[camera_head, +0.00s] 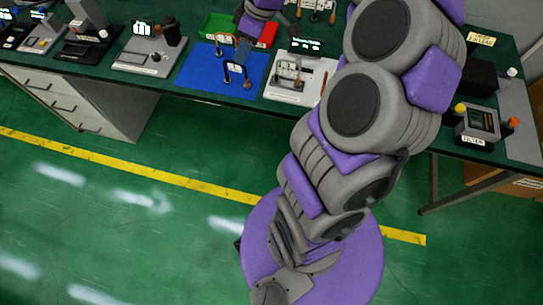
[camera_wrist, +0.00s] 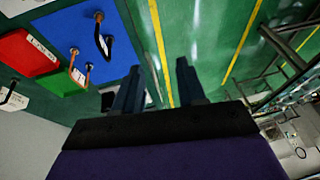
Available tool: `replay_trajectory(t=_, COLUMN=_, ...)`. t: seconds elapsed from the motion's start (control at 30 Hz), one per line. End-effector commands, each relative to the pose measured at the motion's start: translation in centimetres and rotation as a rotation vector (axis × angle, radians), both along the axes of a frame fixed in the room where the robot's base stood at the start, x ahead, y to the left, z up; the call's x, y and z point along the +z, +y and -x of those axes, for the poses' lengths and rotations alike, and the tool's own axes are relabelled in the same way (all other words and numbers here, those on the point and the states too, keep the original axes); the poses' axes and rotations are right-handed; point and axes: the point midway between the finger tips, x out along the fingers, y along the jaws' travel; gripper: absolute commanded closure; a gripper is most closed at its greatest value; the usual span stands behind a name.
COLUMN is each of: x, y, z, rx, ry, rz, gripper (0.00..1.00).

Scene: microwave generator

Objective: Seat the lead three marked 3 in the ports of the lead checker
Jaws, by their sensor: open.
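My gripper (camera_wrist: 160,66) is open, with nothing between its fingers in the wrist view. In the head view it hangs over the back of the blue mat (camera_head: 205,78). Two leads with copper-coloured ends are on the mat: a dark, arched one (camera_wrist: 103,36) and one with a white tag (camera_wrist: 79,72). The dark one shows near the mat's front right in the head view (camera_head: 236,70). I cannot read a 3 on either. A white-based fixture (camera_head: 285,97) with a lead-like loop stands right of the mat; it may be the lead checker, but its label is unreadable.
Green (camera_head: 217,25) and red (camera_head: 268,36) bins stand behind the mat. A grey-based device (camera_head: 150,60) is to the left; a meter-like box (camera_head: 478,124) is at far right. My arm hides part of the table right of the fixture.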

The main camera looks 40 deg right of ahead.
Motion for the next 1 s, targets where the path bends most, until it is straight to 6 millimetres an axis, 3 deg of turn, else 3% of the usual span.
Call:
replay_trajectory(t=0.03, x=1.1, y=2.7, z=1.5, rx=0.001, ry=0.027, rz=0.011, gripper=0.60)
replay_trajectory(t=0.1, x=2.0, y=5.6, z=3.9, rx=-0.022, ry=0.076, rz=0.026, gripper=0.60)
replay_trajectory(t=0.2, x=2.6, y=8.8, z=7.9, rx=-0.076, ry=0.150, rz=0.060, gripper=0.60)
replay_trajectory(t=0.37, x=2.6, y=12.0, z=14.9, rx=-0.210, ry=0.259, rz=0.139, gripper=0.60)
replay_trajectory(t=0.5, x=1.7, y=12.9, z=21.0, rx=-0.373, ry=0.341, rz=0.215, gripper=0.60)
replay_trajectory(t=0.7, x=0.4, y=12.8, z=27.0, rx=-0.587, ry=0.408, rz=0.287, gripper=0.60)
replay_trajectory(t=0.83, x=-0.1, y=12.6, z=28.7, rx=-0.657, ry=0.428, rz=0.306, gripper=0.60)
replay_trajectory(t=1.0, x=-0.2, y=12.5, z=29.0, rx=-0.676, ry=0.431, rz=0.308, gripper=0.60)
